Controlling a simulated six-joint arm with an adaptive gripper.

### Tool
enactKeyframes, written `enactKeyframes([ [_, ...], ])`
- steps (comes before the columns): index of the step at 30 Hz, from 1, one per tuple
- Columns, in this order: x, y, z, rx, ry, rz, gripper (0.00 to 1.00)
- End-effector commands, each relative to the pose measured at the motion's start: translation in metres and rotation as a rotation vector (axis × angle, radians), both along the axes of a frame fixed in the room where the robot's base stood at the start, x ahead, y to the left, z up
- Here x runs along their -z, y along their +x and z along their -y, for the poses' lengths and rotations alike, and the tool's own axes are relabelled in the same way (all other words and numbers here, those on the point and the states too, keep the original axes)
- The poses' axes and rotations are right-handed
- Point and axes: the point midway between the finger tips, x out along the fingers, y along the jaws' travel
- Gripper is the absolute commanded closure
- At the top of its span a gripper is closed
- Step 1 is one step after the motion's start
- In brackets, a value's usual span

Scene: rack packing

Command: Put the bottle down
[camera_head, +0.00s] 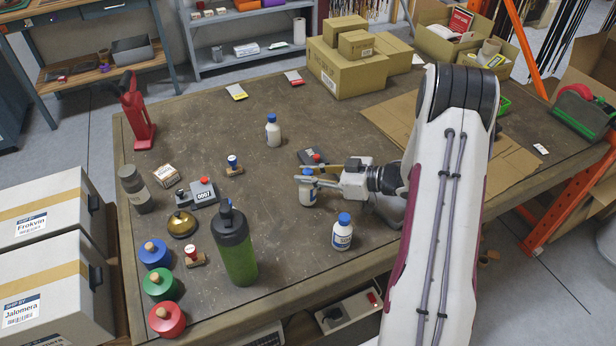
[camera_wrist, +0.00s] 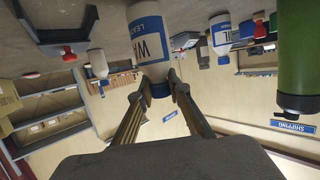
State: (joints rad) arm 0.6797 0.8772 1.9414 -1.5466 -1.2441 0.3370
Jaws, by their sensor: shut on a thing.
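My gripper (camera_head: 308,178) is shut on a white bottle (camera_head: 307,195) with a blue cap, near the table's middle. It grips the bottle at the cap and neck, and the bottle is close to upright. In the wrist view, which is upside down, both fingertips (camera_wrist: 160,88) press on the blue cap, and the bottle (camera_wrist: 147,32) shows a label starting "WA". Its base is cut off there, so I cannot tell whether it touches the table.
On the table (camera_head: 270,255), similar white bottles stand behind (camera_head: 273,131) and in front (camera_head: 342,234) of my gripper. A dark device (camera_head: 313,156) lies just behind it. A green bottle (camera_head: 236,250) stands front left. Cardboard (camera_head: 395,115) lies right; bare tabletop shows left of the held bottle.

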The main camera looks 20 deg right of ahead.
Motion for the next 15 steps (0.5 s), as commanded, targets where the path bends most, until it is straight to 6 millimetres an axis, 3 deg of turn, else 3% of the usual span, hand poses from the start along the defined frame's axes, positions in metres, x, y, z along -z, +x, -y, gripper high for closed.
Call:
enactKeyframes([
  [15, 0.0088, 0.0001, 0.0001, 0.0, 0.0, 0.0, 1.0],
])
